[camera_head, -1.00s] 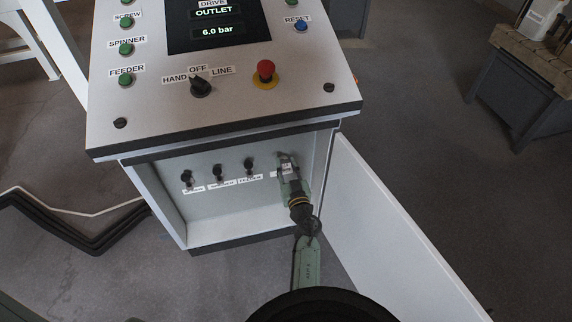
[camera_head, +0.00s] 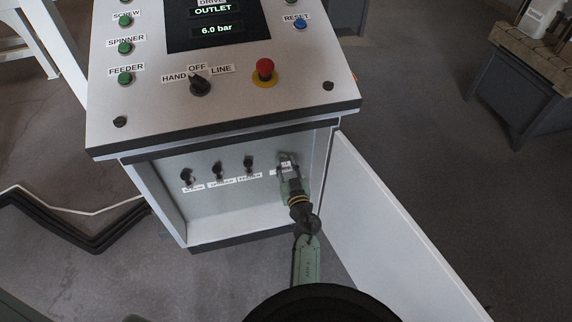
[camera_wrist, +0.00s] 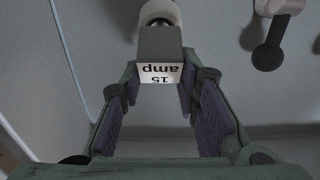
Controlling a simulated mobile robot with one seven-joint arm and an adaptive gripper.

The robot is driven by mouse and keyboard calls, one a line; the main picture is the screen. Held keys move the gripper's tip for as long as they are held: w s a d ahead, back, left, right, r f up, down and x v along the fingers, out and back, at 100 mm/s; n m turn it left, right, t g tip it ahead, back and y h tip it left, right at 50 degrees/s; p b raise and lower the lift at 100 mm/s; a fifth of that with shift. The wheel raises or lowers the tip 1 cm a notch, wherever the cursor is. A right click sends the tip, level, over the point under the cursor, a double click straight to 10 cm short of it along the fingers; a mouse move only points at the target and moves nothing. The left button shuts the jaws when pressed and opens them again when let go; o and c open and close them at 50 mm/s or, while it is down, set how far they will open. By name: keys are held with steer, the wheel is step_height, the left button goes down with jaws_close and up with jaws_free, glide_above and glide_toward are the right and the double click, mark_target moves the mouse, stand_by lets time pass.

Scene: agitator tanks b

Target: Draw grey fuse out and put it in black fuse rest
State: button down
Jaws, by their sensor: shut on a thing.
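The grey fuse (camera_wrist: 160,44) is a small grey block with a white label reading "15 amp", upside down in the wrist view. My gripper (camera_wrist: 158,84) has its two dark-padded fingers closed on the sides of this block. Beyond the block is a pale round fitting (camera_wrist: 160,12); I cannot tell whether the fuse is still seated in it. In the head view my gripper (camera_head: 287,162) is inside the open cabinet, at the right end of its back panel, and hides the fuse. I cannot make out a black fuse rest.
Black levers (camera_head: 218,171) with white labels line the panel left of my gripper; one (camera_wrist: 268,45) shows close by in the wrist view. The open cabinet door (camera_head: 395,230) stands just right of my arm. The console top (camera_head: 230,115) with its buttons overhangs the opening.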

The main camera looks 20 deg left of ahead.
steer(key=shift+r, duration=0.1)
steer(key=p, duration=0.1)
steer(key=s+d+r+p, duration=0.1)
steer(key=s+p, duration=0.1)
steer(key=shift+s+d+r, duration=0.25)
steer(key=shift+d, duration=0.05)
steer(key=shift+d, duration=0.1)
stand_by(0.4)
